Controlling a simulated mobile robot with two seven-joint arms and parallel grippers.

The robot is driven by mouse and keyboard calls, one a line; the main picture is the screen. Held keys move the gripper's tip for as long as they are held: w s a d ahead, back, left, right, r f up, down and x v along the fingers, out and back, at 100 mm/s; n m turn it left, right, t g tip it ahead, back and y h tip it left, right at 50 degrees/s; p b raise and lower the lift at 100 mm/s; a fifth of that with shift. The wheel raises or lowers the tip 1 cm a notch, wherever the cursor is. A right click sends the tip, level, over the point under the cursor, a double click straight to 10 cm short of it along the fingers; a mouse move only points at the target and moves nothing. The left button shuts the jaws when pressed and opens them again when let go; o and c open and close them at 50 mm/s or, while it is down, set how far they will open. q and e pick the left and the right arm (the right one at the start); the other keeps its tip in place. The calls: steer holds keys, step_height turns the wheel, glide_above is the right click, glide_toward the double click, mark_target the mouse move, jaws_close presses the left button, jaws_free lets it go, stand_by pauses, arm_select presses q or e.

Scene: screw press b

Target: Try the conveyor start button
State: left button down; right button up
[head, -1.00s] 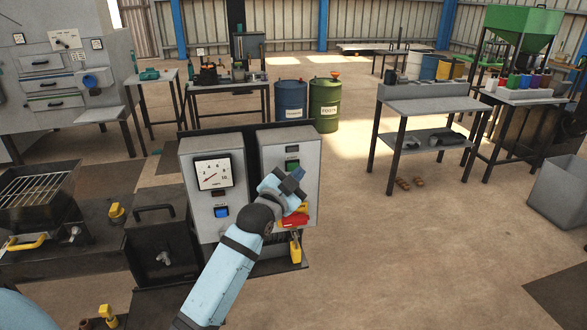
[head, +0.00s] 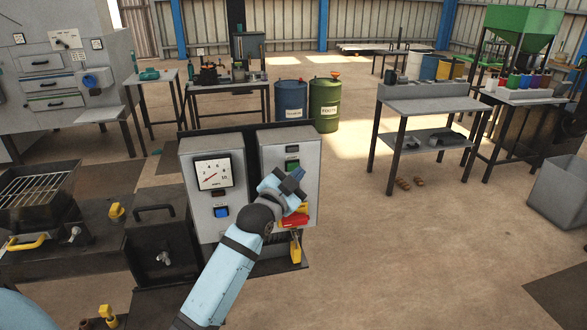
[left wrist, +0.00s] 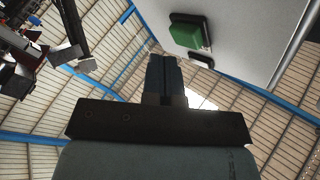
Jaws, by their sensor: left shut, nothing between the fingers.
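A grey control box (head: 270,150) stands on the bench, with a green button (head: 292,164) in a dark frame on its front. The green button also shows in the left wrist view (left wrist: 188,35), at the upper right on the pale panel. My left gripper (head: 299,173) is just below the green button in the head view, its fingers together and empty. In the left wrist view the closed fingers (left wrist: 165,70) lie below and left of the button, apart from it in the picture. The exact gap cannot be told. My right gripper is not in view.
Left of it, a second grey box carries a dial gauge (head: 214,174) and a blue button (head: 221,212). A red part (head: 294,221) and a yellow part (head: 296,249) sit low on the right box, near my wrist. Open floor lies to the right.

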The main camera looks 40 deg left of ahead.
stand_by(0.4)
arm_select(q)
steer(key=shift+w+a, duration=0.3)
steer(key=shift+a, duration=0.05)
steer(key=shift+w+a+p, duration=0.3)
stand_by(0.8)
steer(key=shift+s, duration=0.1)
steer(key=shift+s+d+p, duration=0.45)
steer(key=shift+s+d, duration=0.05)
steer(key=shift+d, duration=0.15)
steer(key=s+d+p, duration=0.1)
steer(key=s+d, duration=0.2)
steer(key=shift+s+d+p, duration=0.15)
steer(key=shift+d+p, duration=0.2)
steer(key=shift+d, duration=0.05)
